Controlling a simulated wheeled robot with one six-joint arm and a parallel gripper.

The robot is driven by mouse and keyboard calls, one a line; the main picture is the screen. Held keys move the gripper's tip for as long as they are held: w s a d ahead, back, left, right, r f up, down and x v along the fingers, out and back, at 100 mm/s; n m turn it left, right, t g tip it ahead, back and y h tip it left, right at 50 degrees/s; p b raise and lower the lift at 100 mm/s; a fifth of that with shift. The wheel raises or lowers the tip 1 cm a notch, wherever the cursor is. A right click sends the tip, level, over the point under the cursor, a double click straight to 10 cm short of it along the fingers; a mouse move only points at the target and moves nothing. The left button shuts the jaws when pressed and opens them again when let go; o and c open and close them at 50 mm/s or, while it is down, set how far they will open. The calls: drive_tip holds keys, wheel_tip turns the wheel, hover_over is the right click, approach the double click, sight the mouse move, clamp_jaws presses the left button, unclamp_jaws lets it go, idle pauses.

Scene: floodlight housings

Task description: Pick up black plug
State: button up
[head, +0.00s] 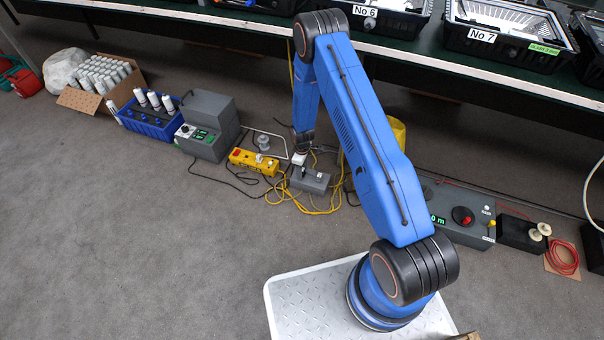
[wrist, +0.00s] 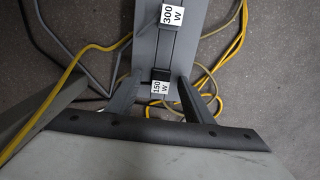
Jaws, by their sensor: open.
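A black plug (wrist: 161,74) with a white tag reading 150 W sits at the near end of a grey block (wrist: 152,35) in the wrist view. A second white tag (wrist: 173,14), reading 300 W, is farther up the same block, by a dark cord or slot. My gripper (wrist: 160,80) is open, with one finger on each side of the 150 W plug. I cannot tell whether the fingers touch it. In the head view the grey block (head: 310,181) lies on the floor below my arm's end, partly hidden, with small pieces on top.
Yellow and grey cables (wrist: 222,70) lie around the block. A yellow power strip (head: 254,162) and a grey control box (head: 207,125) stand to its left. Open grey floor lies in front.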

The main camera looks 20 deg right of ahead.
drive_tip(key=c, duration=1.1)
wheel_tip(320, 180, up, 10)
drive_tip(key=shift+r, duration=0.1)
